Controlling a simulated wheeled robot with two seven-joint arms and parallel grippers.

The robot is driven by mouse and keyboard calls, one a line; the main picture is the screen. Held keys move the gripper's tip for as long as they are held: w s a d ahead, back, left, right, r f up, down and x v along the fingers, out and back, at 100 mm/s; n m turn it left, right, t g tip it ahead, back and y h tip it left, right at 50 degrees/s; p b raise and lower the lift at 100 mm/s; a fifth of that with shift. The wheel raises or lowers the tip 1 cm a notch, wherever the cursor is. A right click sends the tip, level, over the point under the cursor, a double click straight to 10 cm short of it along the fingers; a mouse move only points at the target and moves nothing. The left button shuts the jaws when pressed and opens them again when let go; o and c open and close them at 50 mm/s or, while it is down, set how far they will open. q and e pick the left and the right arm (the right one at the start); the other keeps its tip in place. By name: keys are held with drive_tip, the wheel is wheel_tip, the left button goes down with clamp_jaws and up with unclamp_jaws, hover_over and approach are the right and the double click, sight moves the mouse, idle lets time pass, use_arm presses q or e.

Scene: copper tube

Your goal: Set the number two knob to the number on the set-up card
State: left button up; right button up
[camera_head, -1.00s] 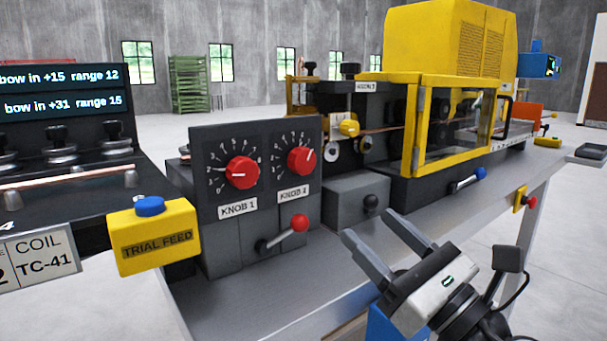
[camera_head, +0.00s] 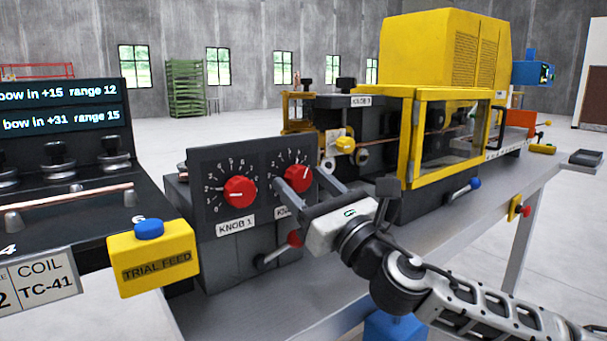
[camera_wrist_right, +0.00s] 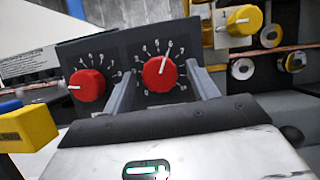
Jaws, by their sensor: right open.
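The right-hand red knob (camera_head: 298,177) is on the dark panel, beside the knob labelled KNOB 1 (camera_head: 239,192). Its own label is mostly hidden by my right gripper (camera_head: 297,178). In the right wrist view the open, empty fingers (camera_wrist_right: 162,82) are on either side of this knob (camera_wrist_right: 160,74); I cannot tell whether they touch it. Its white pointer aims up and slightly right, near what looks like a 6. A card reading COIL TC-41 (camera_head: 47,279) is cut off at the left edge; I cannot tell whether it is the set-up card. My left gripper is not in view.
A red-tipped lever (camera_head: 295,239) stands below the knobs, close to my right gripper. The yellow TRIAL FEED box (camera_head: 150,262) is at left. The yellow-framed machine guard (camera_head: 410,150) is to the right. The bench front (camera_head: 235,305) is clear.

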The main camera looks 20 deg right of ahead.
drive_tip(key=shift+w+a+r, duration=0.15)
drive_tip(key=shift+w+r, duration=0.05)
drive_tip(key=shift+w, duration=0.15)
drive_tip(key=shift+c, duration=0.3)
drive_tip(key=c, duration=0.9)
drive_tip(key=shift+c, duration=0.2)
drive_tip(key=shift+m, duration=0.3)
